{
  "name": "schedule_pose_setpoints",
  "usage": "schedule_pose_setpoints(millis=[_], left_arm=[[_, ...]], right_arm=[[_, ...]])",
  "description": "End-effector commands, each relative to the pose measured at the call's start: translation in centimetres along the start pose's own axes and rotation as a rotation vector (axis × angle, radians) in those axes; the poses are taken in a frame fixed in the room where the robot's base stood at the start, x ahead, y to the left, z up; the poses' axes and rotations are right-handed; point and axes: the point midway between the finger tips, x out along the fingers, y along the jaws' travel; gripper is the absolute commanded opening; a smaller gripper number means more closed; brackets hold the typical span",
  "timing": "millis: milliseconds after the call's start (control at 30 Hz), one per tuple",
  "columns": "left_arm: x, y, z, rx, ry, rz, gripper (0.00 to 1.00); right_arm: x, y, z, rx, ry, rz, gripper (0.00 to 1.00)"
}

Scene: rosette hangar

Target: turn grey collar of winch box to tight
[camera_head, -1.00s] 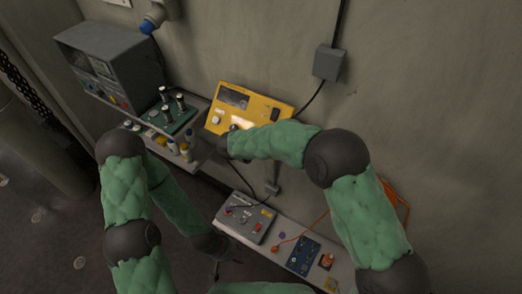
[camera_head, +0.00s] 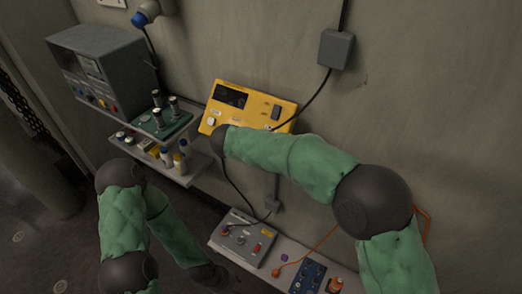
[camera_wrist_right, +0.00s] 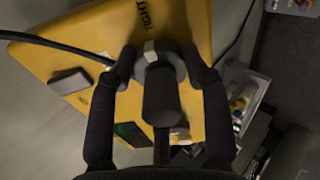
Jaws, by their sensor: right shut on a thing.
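The yellow winch box (camera_head: 232,97) is mounted at the wall in the middle of the head view. In the right wrist view its yellow face (camera_wrist_right: 190,20) carries the word TIGHT near the top. The grey collar (camera_wrist_right: 172,54), with a pale mark on its upper rim, sits around a dark cylinder (camera_wrist_right: 161,100). My right gripper (camera_wrist_right: 160,66) has its two fingers on either side of the collar, shut on it. In the head view my right arm hides the collar. My left gripper (camera_head: 213,277) hangs low, dark and unclear, away from the box.
Below are a grey control box (camera_head: 243,238) and a blue panel (camera_head: 307,276). A black cable runs from the wall box (camera_head: 335,48).

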Motion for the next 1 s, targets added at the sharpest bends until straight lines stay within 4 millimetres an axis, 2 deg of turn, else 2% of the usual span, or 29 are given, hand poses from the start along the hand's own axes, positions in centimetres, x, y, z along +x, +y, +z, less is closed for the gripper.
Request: schedule_pose_setpoints(millis=[33, 267, 800, 833, 900, 1000], left_arm=[[0.66, -0.23, -0.03, 0.000, 0.000, 0.000, 0.40], [1.48, -0.53, -0.07, 0.000, 0.000, 0.000, 0.40], [1.63, -0.58, -0.07, 0.000, 0.000, 0.000, 0.40], [1.63, -0.58, -0.07, 0.000, 0.000, 0.000, 0.40], [1.63, -0.58, -0.07, 0.000, 0.000, 0.000, 0.40], [1.63, -0.58, -0.07, 0.000, 0.000, 0.000, 0.40]], right_arm=[[0.42, -0.95, -0.41, 0.014, 0.004, -0.009, 0.16], [0.27, -0.83, -0.41, 0.087, 0.004, -0.006, 0.16], [0.15, -0.66, -0.39, 0.111, 0.004, -0.005, 0.16], [0.15, -0.66, -0.39, 0.111, 0.004, -0.005, 0.54], [0.15, -0.63, -0.38, 0.110, 0.004, -0.004, 0.72], [0.10, -0.45, -0.28, 0.112, 0.003, -0.002, 0.72]])
